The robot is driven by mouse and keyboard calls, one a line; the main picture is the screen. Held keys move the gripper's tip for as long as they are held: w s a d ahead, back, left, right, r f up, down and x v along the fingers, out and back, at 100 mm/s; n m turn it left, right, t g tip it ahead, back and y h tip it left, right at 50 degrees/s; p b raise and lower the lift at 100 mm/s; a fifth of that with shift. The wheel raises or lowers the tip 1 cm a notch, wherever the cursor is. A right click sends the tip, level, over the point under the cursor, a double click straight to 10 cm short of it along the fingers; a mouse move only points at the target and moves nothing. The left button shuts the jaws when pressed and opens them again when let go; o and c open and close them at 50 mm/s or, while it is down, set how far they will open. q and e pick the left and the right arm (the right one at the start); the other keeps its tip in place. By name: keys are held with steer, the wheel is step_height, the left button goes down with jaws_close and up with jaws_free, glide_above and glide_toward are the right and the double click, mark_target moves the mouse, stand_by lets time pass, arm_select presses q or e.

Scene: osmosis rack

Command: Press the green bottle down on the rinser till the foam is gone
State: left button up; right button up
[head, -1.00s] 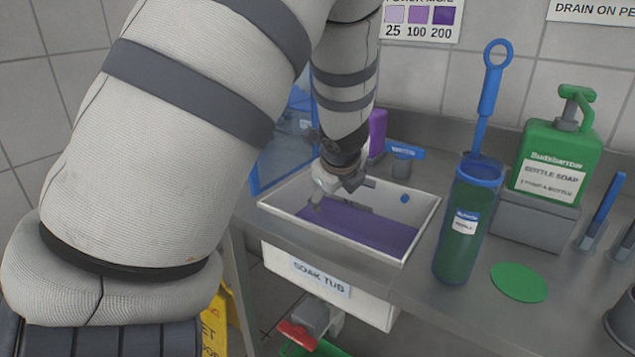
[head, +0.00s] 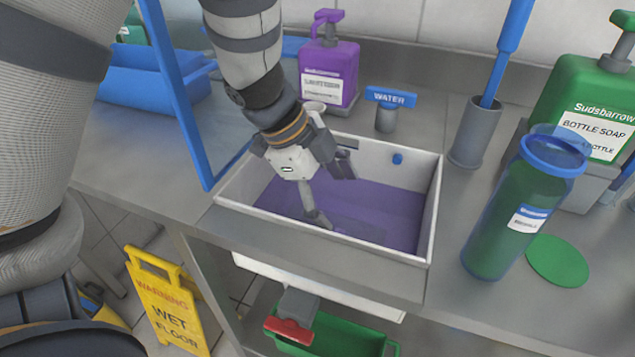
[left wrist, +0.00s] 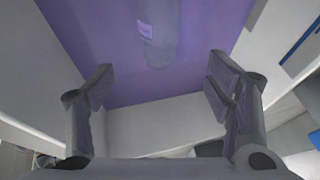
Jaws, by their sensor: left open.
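A green bottle (head: 497,235) with a blue rim and a white label stands upright on the counter, right of the soak tub (head: 437,195). My left gripper (head: 332,195) is open and points down into the tub, its fingers close to the purple liquid (head: 395,212). In the left wrist view the left gripper (left wrist: 160,95) has its fingers wide apart with nothing between them. A pale bottle shape with a label (left wrist: 158,35) lies in the liquid ahead of the fingers. I cannot make out a rinser. My right gripper is not in view.
A purple soap jug (head: 330,75) and a blue WATER handle (head: 390,97) stand behind the tub. A brush holder (head: 474,135), green soap jug (head: 590,105) and green disc (head: 558,260) are on the right. A wet-floor sign (head: 165,300) stands at lower left.

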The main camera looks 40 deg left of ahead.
mark_target(365, 226)
arm_select(q)
steer(key=x, duration=1.2)
steer(key=shift+s+d+b, duration=0.1)
steer(key=shift+d+b, duration=0.1)
steer(key=shift+b, duration=0.2)
steer(key=c, duration=1.2)
steer(key=shift+o, duration=0.9)
steer(key=shift+c, duration=0.5)
step_height(365, 226, up, 3)
steer(key=shift+r+p, duration=0.25)
steer(key=shift+p, duration=0.2)
step_height(365, 226, up, 18)
